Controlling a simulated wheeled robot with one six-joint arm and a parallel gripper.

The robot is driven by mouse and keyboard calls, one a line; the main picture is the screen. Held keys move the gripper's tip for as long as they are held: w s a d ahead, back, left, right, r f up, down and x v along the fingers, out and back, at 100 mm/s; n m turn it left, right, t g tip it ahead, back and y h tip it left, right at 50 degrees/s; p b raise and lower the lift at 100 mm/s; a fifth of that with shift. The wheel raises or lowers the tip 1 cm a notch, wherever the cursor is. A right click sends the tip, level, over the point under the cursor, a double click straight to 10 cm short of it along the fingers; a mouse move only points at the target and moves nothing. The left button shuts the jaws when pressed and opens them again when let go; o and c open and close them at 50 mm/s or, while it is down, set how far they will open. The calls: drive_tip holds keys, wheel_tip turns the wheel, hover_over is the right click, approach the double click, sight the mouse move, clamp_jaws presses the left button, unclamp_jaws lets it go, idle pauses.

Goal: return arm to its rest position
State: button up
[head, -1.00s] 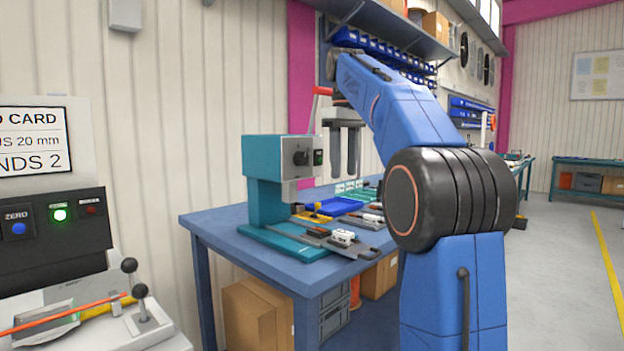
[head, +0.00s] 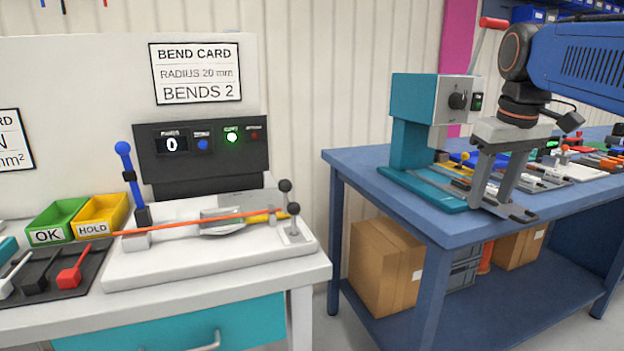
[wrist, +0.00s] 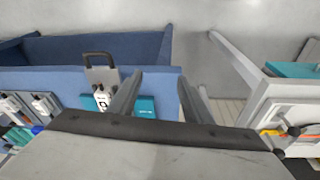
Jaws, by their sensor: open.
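My gripper (head: 497,200) hangs with its fingers down at the right of the head view, in front of the teal press (head: 412,125) and by the near edge of the blue table (head: 455,228). Its two grey fingers are apart with nothing between them. In the wrist view my gripper (wrist: 157,85) is also open and empty, with the blue table's edge and the floor beyond the fingertips. My blue arm reaches in from the right edge of the head view.
A white bench (head: 315,268) at the left holds a bending fixture (head: 210,240) with an orange cable, a green OK bin (head: 55,222) and a yellow HOLD bin (head: 102,215). A gap separates the bench and table. Cardboard boxes (head: 385,268) sit under the table.

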drive_tip(key=s+a+f+m+t, duration=0.1)
drive_tip(key=s+a+f, duration=0.2)
drive_tip(key=s+f, duration=0.5)
drive_tip(key=s+a+f+m+t, duration=0.1)
drive_tip(key=s+a+f, duration=0.1)
drive_tip(key=s+f, duration=0.7)
wheel_tip(320, 180, down, 8)
drive_tip(key=shift+a+f, duration=0.15)
drive_tip(key=shift+a, duration=0.25)
drive_tip(key=shift+c, duration=0.3)
